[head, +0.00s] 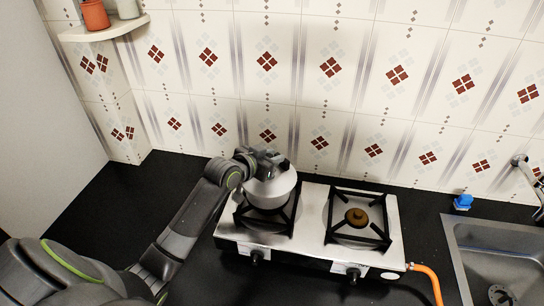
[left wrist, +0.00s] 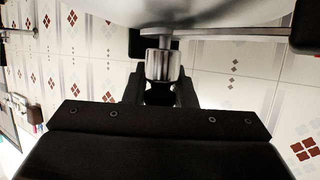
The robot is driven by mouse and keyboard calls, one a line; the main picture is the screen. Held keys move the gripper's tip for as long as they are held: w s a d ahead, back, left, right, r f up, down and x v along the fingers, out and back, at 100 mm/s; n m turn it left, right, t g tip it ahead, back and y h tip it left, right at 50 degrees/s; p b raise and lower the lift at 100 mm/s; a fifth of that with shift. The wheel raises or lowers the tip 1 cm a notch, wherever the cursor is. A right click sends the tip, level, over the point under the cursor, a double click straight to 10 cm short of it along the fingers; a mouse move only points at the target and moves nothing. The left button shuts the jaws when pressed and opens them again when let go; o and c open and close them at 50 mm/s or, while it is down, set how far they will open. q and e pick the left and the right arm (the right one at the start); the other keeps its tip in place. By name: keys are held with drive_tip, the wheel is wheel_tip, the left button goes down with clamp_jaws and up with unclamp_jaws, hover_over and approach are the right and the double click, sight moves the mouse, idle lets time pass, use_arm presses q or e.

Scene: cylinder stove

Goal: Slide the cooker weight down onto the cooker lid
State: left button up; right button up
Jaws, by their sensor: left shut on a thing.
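The pressure cooker (head: 270,192), silver and rounded, stands on the left burner of the stove. Its pale metal lid (left wrist: 205,12) fills the top of the left wrist view. My left gripper (head: 268,157) is at the top of the cooker, at the lid's back edge in the head view. In the left wrist view my left gripper (left wrist: 160,78) is shut on the small shiny cylindrical cooker weight (left wrist: 158,64). The weight is right by the lid; I cannot tell whether it is seated. In the head view the gripper hides the weight. My right gripper is not in view.
The stove (head: 313,215) has an empty right burner (head: 357,217) and an orange hose (head: 430,280). A sink (head: 490,250) and a blue object (head: 463,202) are at the right. The tiled wall is close behind. The black counter at the left is clear.

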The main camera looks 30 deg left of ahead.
use_arm(q)
drive_tip(key=o, duration=1.1)
drive_tip(key=shift+s+a+f, duration=0.2)
drive_tip(key=shift+s+f, duration=0.05)
drive_tip(key=shift+f, duration=0.3)
drive_tip(key=shift+c, duration=0.2)
drive_tip(key=shift+s+r, duration=0.25)
drive_tip(key=shift+s, duration=0.3)
drive_tip(key=r+b+v, duration=0.1)
drive_tip(key=b+v, duration=0.1)
drive_tip(key=v, duration=1.4)
drive_tip(key=shift+w+a, duration=0.1)
drive_tip(key=shift+a, duration=0.05)
